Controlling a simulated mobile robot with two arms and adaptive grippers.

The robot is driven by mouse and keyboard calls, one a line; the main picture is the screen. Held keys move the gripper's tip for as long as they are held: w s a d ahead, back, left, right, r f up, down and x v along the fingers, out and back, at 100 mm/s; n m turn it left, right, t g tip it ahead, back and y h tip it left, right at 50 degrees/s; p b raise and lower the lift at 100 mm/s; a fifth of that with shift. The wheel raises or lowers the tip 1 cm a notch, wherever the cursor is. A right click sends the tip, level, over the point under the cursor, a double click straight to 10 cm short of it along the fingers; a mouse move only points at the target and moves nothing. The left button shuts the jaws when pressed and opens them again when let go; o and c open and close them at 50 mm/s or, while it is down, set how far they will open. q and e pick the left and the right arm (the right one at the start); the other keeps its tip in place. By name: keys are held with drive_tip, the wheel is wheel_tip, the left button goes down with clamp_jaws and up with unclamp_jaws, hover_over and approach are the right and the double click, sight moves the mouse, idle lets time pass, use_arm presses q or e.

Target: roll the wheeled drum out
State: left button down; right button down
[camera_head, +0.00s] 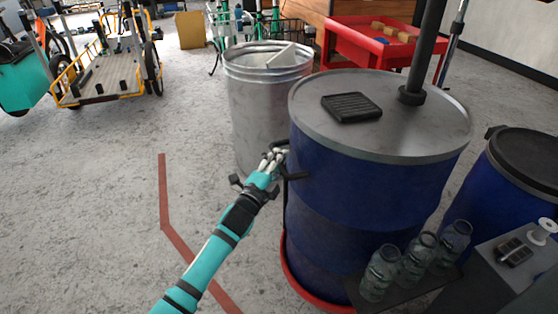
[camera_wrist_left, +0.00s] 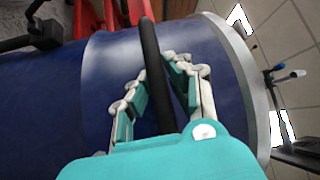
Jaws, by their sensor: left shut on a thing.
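The wheeled drum (camera_head: 375,190) is a blue barrel with a grey lid, upright on a red round base (camera_head: 298,272). A dark handle (camera_head: 296,176) stands out from its left side. My left gripper (camera_head: 273,160) is at that handle. In the left wrist view the teal and white fingers (camera_wrist_left: 160,90) are closed around the black handle bar (camera_wrist_left: 152,70), with the drum's blue wall (camera_wrist_left: 110,60) behind. My right gripper is not in view. The drum's wheels cannot be made out.
A grey metal bin (camera_head: 255,100) stands close behind the drum. A second blue drum (camera_head: 520,180) and several glass bottles (camera_head: 415,258) are at the right. A red cart (camera_head: 350,45) is behind. Open floor (camera_head: 110,200) with a red line (camera_head: 163,190) lies to the left; a cargo bike (camera_head: 105,75) stands farther back.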

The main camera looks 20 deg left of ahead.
use_arm(q)
drive_tip(key=shift+s+a+f, duration=0.1)
drive_tip(key=shift+a+f, duration=0.05)
drive_tip(key=shift+f, duration=0.1)
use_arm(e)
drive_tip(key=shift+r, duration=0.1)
